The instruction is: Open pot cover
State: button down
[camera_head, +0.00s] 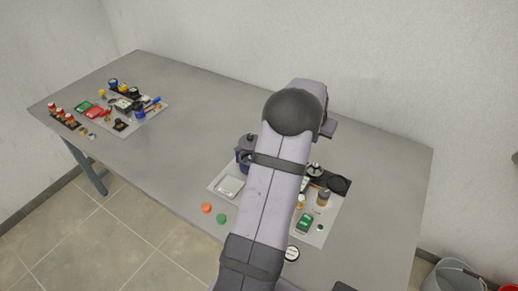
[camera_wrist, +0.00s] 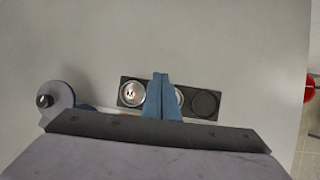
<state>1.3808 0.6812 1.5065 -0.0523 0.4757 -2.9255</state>
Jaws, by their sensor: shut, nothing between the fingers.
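In the head view a dark blue-grey pot (camera_head: 243,157) stands on the near-middle mat, left of my arm and partly hidden by it. Its cover (camera_head: 249,139) appears to be on top. In the wrist view the round grey cover (camera_wrist: 59,97) with a dark knob shows at the left, partly cut off by my wrist. My gripper (camera_wrist: 160,77) has blue fingers pressed together with nothing between them. It is well to the right of the cover, in front of a black holder (camera_wrist: 192,112). The head view hides my fingers behind my arm.
The black holder has round wells; the left one bears a silver piece (camera_wrist: 132,93), and the right one looks empty. A white tray (camera_head: 229,187), orange cap (camera_head: 207,207) and green cap (camera_head: 222,218) lie near the pot. Another cluttered mat is far left. The table's middle is clear.

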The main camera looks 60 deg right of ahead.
jog(key=s+f+m+b, duration=0.2)
jog(key=s+m+b, duration=0.1)
jog(key=s+m, duration=0.25)
jog(key=w+a+r+m+t+y, duration=0.2)
jog(key=w+m, duration=0.4)
jog(key=m, duration=1)
jog(key=w+a+r+m+t+y, duration=0.1)
jog(key=w+a+r+m+t, duration=0.2)
jog(key=m, duration=1.3)
jog(key=w+a+t, duration=0.3)
jog(key=a, duration=0.1)
jog(key=shift+w+r+m+y, duration=0.2)
jog(key=shift+r+m+y, duration=0.15)
jog(key=shift+r+y, duration=0.05)
jog(key=shift+p, duration=0.3)
